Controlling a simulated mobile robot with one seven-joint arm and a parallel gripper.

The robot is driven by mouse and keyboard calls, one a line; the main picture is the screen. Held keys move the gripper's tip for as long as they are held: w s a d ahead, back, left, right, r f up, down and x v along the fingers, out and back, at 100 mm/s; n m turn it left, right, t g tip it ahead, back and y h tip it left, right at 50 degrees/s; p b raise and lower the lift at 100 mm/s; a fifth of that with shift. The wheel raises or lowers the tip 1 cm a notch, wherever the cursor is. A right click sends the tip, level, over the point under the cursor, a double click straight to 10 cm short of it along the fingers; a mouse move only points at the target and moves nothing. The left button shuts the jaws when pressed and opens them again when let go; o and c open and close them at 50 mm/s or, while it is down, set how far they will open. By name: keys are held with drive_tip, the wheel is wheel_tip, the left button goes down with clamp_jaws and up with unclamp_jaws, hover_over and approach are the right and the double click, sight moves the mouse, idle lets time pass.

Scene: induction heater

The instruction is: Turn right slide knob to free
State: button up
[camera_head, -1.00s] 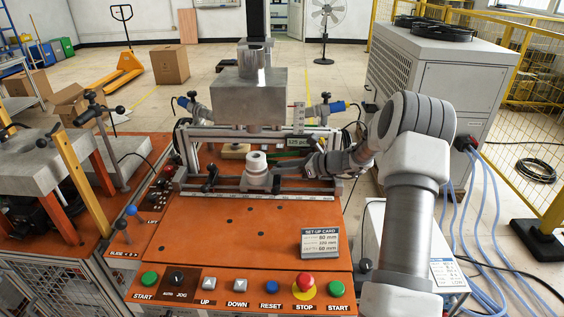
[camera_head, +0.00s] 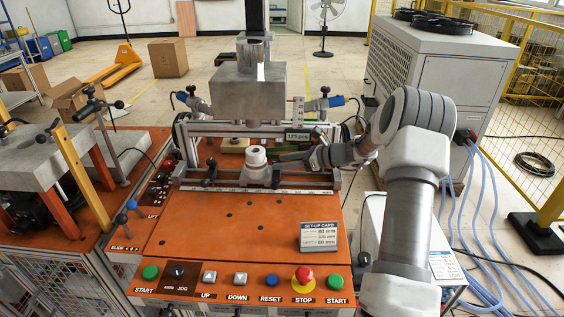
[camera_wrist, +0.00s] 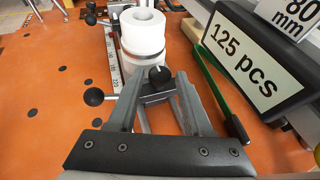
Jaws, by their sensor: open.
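A black knob with a white pointer mark (camera_wrist: 159,76) sits on a dark slide block in the wrist view. The block is just right of a white cylinder (camera_wrist: 143,33), which stands upright on a round metal base and also shows in the head view (camera_head: 256,157). My gripper (camera_wrist: 152,82) is open, with one finger on each side of the knob and block. Whether either finger touches the knob is unclear. In the head view my gripper (camera_head: 283,159) reaches in from the right along the slide rail, and the knob cannot be made out there.
A black ball-ended lever (camera_wrist: 93,96) stands left of the fingers. A green bar (camera_wrist: 218,92) and a "125 pcs" display (camera_wrist: 262,62) are close on the right. A heavy metal block (camera_head: 248,95) hangs above the cylinder. The orange tabletop (camera_head: 200,235) in front is mostly clear.

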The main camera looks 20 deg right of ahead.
drive_tip(key=v, duration=1.6)
drive_tip(key=shift+d, duration=0.15)
drive_tip(key=shift+s+r, duration=0.1)
drive_tip(key=shift+r, duration=0.05)
